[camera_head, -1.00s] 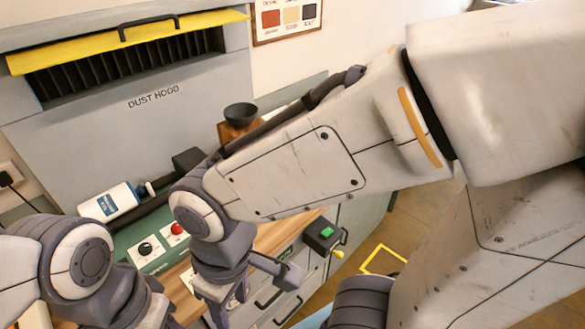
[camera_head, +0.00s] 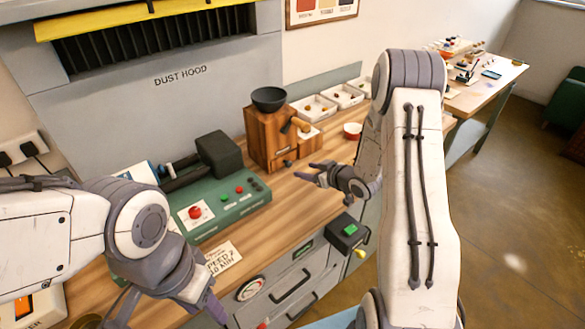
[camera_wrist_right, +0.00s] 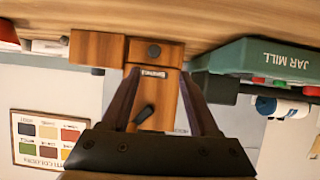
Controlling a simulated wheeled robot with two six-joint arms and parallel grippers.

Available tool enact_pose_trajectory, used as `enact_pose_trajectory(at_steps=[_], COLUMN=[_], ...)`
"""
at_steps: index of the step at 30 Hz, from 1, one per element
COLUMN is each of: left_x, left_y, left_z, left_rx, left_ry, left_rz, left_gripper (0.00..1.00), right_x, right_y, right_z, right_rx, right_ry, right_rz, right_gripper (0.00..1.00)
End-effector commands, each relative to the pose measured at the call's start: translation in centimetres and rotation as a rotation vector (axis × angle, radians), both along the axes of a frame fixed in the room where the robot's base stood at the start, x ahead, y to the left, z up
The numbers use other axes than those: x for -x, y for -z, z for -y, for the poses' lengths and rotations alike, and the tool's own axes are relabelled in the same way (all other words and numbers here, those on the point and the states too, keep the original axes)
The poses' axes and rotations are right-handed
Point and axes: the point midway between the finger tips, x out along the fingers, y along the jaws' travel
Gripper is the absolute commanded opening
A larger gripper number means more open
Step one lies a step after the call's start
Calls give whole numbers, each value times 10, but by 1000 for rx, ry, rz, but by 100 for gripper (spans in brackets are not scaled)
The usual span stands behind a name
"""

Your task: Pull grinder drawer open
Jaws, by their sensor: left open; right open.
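The wooden grinder (camera_head: 264,140) stands on the bench with a dark bowl (camera_head: 269,98) on top. Its dark drawer knob (camera_head: 287,162) is low on the front; no drawer gap shows. The upside-down right wrist view shows the grinder (camera_wrist_right: 160,60) and knob (camera_wrist_right: 153,50) beyond the fingers. My right gripper (camera_head: 310,172) is open and empty, in front and to the right of the grinder, apart from the knob. In the wrist view the fingers (camera_wrist_right: 158,88) frame the grinder. My left gripper (camera_head: 168,308) is open at the lower left, far from the grinder, partly cut off.
The green jar mill (camera_head: 225,205) stands left of the grinder. White trays (camera_head: 315,108) and a red-white bowl (camera_head: 352,130) lie to its right. Bench drawers (camera_head: 290,285) and a black box with a green button (camera_head: 348,230) are below the front edge.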

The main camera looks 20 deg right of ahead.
Motion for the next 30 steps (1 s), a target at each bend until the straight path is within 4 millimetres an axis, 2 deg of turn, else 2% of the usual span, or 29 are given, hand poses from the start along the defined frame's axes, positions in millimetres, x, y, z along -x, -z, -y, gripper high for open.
enact_pose_trajectory(at_steps=[1, 5, 11, 21, 30], left_x=[0, 0, 0, 0, 0], left_y=[2, 1, -7, -21, -23], left_z=[0, 0, 0, 0, 0], left_rx=[0, 0, 0, 0, 0], left_ry=[0, 0, 0, -1, -1], left_rz=[0, 0, 0, 0, 0], left_gripper=[50, 50, 50, 50, 50], right_x=[3, 2, -20, -72, -86], right_y=[7, 10, 18, 41, 49], right_z=[9, 15, 5, -14, -18], right_rx=[-27, -60, -63, -62, -62], right_ry=[6, 3, -4, -2, 1], right_rz=[21, 58, 62, 62, 62], right_gripper=[61, 61, 61, 61, 61])
